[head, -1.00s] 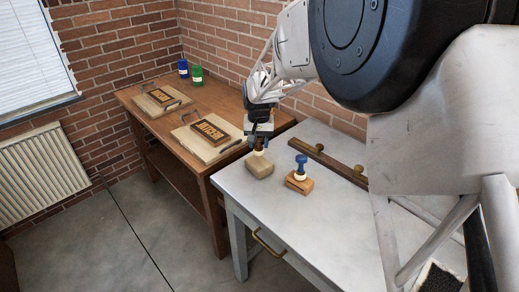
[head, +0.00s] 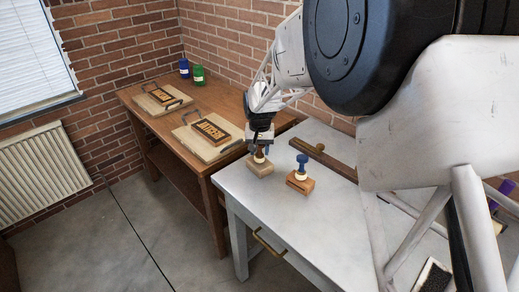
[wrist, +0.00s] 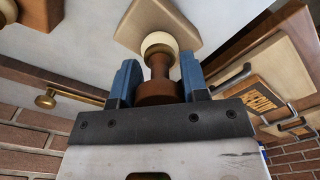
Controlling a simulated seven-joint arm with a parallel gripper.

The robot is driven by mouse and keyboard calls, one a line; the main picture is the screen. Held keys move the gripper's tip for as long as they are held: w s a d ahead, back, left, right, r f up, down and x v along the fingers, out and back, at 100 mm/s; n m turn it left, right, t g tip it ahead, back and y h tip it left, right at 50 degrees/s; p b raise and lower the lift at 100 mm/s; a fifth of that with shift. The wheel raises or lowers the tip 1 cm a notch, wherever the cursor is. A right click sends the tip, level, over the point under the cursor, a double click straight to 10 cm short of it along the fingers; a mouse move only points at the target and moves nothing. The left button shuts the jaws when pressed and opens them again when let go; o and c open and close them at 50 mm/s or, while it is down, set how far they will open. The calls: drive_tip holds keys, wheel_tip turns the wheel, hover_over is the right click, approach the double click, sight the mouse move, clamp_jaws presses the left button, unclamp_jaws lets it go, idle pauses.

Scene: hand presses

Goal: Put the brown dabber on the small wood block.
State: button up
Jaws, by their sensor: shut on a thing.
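The brown dabber (wrist: 159,68) has a brown handle and a cream tip. My gripper (wrist: 158,84) is shut on its handle, between blue fingers. The small wood block (head: 261,168) is pale and lies on the grey table; it also shows in the wrist view (wrist: 178,22). The dabber's cream tip (head: 259,158) is down over the block, at its top face. Whether it touches or hovers just above is hard to tell. My gripper also shows in the head view (head: 259,148), above the block.
A blue dabber (head: 302,163) stands on a browner block (head: 300,184) just right. A wood rail with brass knobs (head: 325,160) lies behind. The wooden bench (head: 205,160) at left bears lettered boards and blue and green jars. The grey table's front (head: 300,225) is clear.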

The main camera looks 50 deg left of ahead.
drive_tip(key=shift+f, duration=0.15)
drive_tip(key=o, duration=1)
wheel_tip(320, 180, up, 12)
drive_tip(key=shift+r, duration=0.15)
idle(0.8)
